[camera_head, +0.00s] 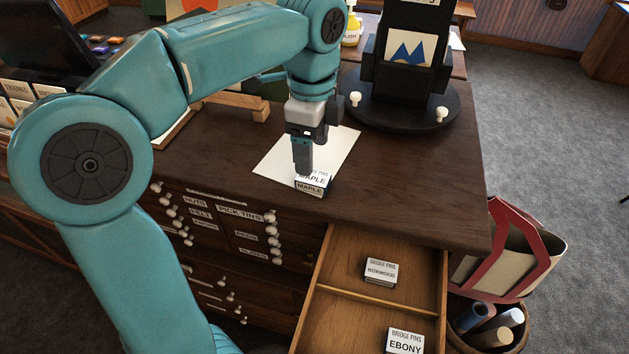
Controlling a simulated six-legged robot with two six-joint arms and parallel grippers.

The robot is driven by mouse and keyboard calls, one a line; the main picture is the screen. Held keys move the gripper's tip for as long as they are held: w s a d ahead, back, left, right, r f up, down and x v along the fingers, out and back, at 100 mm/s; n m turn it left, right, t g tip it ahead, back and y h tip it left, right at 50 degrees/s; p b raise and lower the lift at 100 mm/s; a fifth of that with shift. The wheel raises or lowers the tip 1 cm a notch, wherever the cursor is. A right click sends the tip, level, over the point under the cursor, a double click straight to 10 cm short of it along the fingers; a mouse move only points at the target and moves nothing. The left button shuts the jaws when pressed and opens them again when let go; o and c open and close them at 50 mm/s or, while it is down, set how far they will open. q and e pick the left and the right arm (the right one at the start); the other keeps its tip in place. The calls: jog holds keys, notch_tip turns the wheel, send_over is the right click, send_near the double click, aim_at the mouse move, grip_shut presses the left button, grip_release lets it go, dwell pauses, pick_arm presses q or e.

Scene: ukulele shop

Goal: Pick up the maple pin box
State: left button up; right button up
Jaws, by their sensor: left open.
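The maple pin box (312,188) is a small white box with a dark front band reading MAPLE. It sits near the front edge of the dark wooden counter, at the near end of a white sheet (333,152). My left gripper (303,168) points down right at the box, its fingers over the box's upper left part and hiding some of its top. The gripper is open; whether a finger touches the box I cannot tell. My right gripper is not in view.
An open drawer (342,274) below holds a rosewood-labelled box (381,271) and an ebony box (404,341). A black round-based stand (405,105) is behind right. A red-edged bag (508,250) and a basket of rolls (487,325) are at right. The counter right of the sheet is clear.

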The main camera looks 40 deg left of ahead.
aim_at(314, 176)
pick_arm(q)
jog(key=shift+f, duration=0.55)
jog(key=shift+w+d+f, duration=0.1)
jog(key=shift+f, duration=0.15)
jog(key=f, duration=0.4)
jog(key=shift+s+f, duration=0.2)
jog(key=shift+f, duration=0.1)
jog(key=shift+w+f, duration=0.2)
jog(key=shift+s, duration=0.15)
jog(key=c, duration=1.1)
